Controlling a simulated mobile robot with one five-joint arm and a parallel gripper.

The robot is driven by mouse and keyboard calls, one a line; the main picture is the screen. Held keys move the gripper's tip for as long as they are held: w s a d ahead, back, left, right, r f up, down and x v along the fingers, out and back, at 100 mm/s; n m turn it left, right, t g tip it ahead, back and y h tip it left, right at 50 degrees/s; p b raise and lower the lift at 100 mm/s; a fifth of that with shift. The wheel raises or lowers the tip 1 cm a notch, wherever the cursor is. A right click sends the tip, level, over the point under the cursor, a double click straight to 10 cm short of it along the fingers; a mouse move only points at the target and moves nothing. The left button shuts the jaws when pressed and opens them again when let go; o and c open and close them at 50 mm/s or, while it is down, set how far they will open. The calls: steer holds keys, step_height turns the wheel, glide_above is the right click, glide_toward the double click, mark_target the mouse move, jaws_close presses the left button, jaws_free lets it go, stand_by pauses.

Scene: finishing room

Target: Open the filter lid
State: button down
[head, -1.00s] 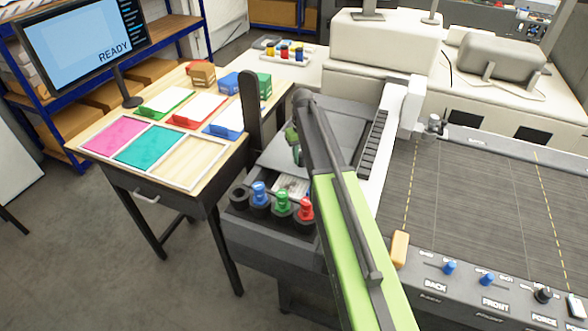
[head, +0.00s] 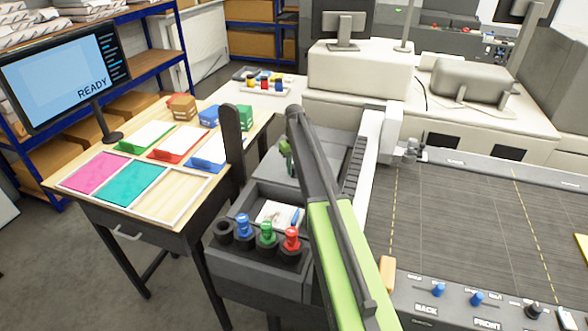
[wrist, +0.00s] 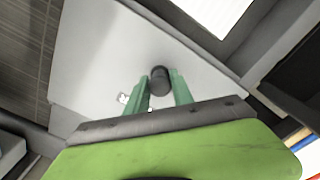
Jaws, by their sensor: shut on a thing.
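The filter lid (head: 268,168) is a flat grey panel on the dark unit in the middle of the head view. It also fills the upper left of the wrist view as a pale plate (wrist: 90,50). A dark round knob (wrist: 159,78) stands on it. My gripper (wrist: 160,88) has its green fingers shut on this knob, one on each side. In the head view my gripper (head: 285,146) is partly hidden behind my arm. In front of the lid, an uncovered compartment (head: 262,190) shows a white item with blue on it (head: 275,212).
A conveyor-like bed (head: 460,220) lies right.

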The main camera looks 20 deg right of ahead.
steer(key=c, duration=1.2)
jaws_free()
steer(key=shift+c, duration=0.2)
step_height(320, 180, up, 17)
steer(key=p, duration=1.7)
steer(key=shift+r, duration=0.15)
